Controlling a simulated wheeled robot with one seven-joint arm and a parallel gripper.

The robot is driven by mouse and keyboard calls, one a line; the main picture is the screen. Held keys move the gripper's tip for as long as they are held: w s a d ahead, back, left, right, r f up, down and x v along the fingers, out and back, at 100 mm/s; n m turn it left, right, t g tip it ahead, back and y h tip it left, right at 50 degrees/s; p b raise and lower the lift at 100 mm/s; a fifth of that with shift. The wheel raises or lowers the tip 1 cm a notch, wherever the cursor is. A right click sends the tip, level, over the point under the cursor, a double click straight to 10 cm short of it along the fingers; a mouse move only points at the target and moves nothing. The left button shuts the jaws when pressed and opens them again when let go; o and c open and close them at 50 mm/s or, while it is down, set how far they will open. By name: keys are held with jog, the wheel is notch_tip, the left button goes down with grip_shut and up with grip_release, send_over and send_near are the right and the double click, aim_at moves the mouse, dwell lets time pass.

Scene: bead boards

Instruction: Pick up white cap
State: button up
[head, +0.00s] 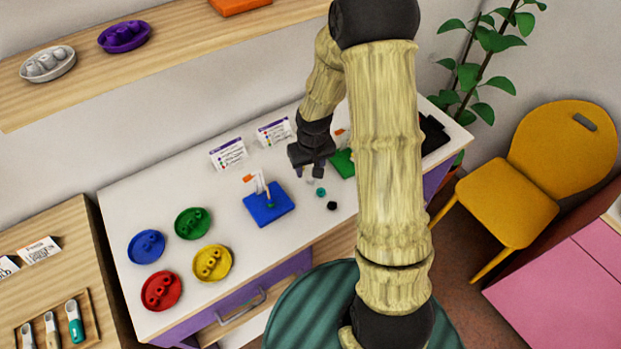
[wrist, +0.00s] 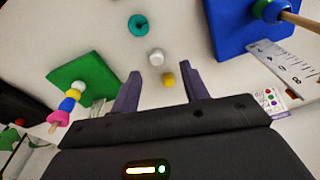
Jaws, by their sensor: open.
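The white cap (wrist: 156,57) lies on the white table, just beyond the fingertips and roughly centred between them in the wrist view. My gripper (wrist: 160,72) is open and empty, its two fingers spread apart. It also shows from the side in the head view (head: 311,173), low over the table between the two boards. A yellow cap (wrist: 168,80) lies nearer, between the fingers in the picture. A teal ring-like cap (wrist: 138,25) lies farther off; it also shows in the head view (head: 320,192).
A blue board (head: 268,204) with an upright rod and a green board (wrist: 84,85) with a rod of coloured beads flank the caps. A black piece (head: 332,206) lies near the front. Coloured dishes, one red (head: 161,291), stand left.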

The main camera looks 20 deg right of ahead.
aim_at(311, 178)
jog(key=shift+w+d+f+p, duration=0.15)
jog(key=shift+w+f+p, duration=0.1)
jog(key=shift+f, duration=1)
jog(key=shift+w+d+f+p, duration=0.1)
jog(key=shift+f+p, duration=0.15)
jog(key=shift+f, duration=0.95)
grip_shut()
